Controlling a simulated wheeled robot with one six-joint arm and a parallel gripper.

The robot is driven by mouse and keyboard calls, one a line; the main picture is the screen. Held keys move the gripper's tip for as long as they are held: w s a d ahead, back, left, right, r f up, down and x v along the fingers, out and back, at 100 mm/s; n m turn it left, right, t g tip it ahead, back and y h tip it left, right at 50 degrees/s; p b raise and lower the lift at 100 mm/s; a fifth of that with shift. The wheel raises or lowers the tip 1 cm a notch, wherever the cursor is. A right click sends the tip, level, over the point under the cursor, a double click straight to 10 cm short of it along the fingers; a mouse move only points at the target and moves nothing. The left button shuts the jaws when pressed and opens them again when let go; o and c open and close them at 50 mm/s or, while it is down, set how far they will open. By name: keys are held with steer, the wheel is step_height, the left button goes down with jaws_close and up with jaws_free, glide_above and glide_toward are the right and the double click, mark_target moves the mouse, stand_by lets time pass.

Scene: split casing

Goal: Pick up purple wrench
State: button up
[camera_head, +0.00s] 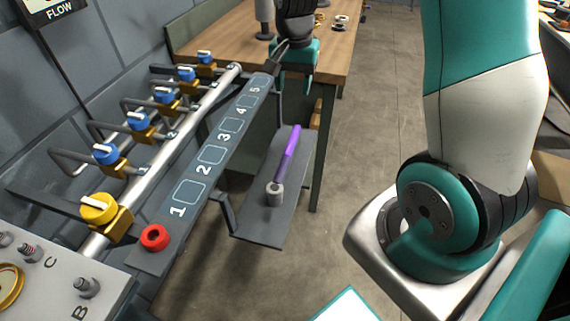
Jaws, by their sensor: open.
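The purple wrench (289,149) is on a narrow dark grey shelf (262,226) near the middle of the head view. Its purple handle points up and away, and its grey ring-like end (275,193) is nearest to me. I cannot tell whether the handle lies flat or is tilted up.
A numbered panel (190,192) with a red ring (155,237) runs left of the shelf. Behind it is a pipe (160,143) with blue valves and one yellow valve (99,208). A wooden table (225,35) stands at the back. Floor (370,130) right of the shelf is clear.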

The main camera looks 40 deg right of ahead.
glide_above(293, 136)
steer(key=f, duration=1.1)
steer(key=shift+s+a+f, duration=0.25)
steer(key=shift+s, duration=0.1)
steer(key=shift+w+d+f+p, duration=0.15)
steer(key=shift+f+p, duration=0.05)
steer(key=shift+f, duration=1.3)
steer(key=shift+w+d+f+p, duration=0.1)
steer(key=shift+w+f+p, duration=0.05)
steer(key=shift+f, duration=1.3)
jaws_close()
